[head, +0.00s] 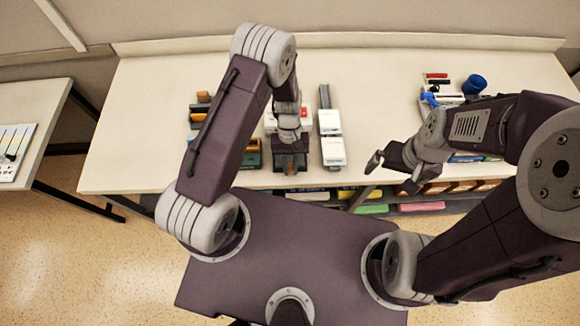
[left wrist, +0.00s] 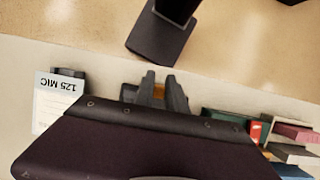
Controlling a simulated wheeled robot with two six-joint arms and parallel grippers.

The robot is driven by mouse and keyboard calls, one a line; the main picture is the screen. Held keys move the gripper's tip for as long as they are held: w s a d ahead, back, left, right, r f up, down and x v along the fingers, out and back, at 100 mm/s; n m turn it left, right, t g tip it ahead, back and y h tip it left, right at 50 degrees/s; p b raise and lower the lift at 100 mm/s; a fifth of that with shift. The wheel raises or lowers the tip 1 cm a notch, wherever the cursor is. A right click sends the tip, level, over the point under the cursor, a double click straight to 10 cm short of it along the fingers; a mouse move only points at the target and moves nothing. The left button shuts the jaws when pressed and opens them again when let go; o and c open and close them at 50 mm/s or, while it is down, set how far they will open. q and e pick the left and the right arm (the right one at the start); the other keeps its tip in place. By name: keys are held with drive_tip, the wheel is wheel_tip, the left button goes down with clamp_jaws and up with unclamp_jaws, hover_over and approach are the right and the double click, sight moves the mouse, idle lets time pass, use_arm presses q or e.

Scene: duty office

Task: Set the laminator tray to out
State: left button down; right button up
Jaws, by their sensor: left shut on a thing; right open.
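My left gripper (head: 290,166) is at the front edge of the table, pointing down. In the left wrist view its two dark fingers (left wrist: 155,92) are shut on a small part with an orange-brown patch showing between them, which I take to be the laminator tray. A white and red machine (head: 305,118), likely the laminator, is mostly hidden behind my left arm. How far its tray stands out cannot be made out. My right gripper (head: 392,174) is open and empty above the table's front edge, to the right.
White boxes (head: 332,150) stand just right of my left gripper; one label (left wrist: 58,85) reads 125 MIC. Dark and coloured items (head: 252,155) stand to its left. A blue cup (head: 474,85) is at the right. Coloured stacks lie under the table (head: 150,110).

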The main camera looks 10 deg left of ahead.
sight(290, 162)
use_arm(q)
drive_tip(key=c, duration=1.4)
unclamp_jaws()
drive_tip(key=shift+w+f, duration=0.25)
drive_tip(key=shift+w, duration=0.1)
drive_tip(key=shift+o, duration=0.2)
drive_tip(key=shift+s+r, duration=0.15)
drive_tip(key=shift+s, duration=0.1)
drive_tip(key=shift+r, duration=0.2)
drive_tip(key=b+v, duration=0.1)
drive_tip(key=v, duration=0.7)
drive_tip(key=shift+w+r+b, duration=0.2)
drive_tip(key=shift+r+b, duration=0.05)
drive_tip(key=shift+b, duration=0.05)
use_arm(e)
drive_tip(key=shift+w+f, duration=0.45)
drive_tip(key=shift+f, duration=0.4)
use_arm(q)
drive_tip(key=shift+w+a, duration=0.1)
drive_tip(key=shift+a, duration=0.05)
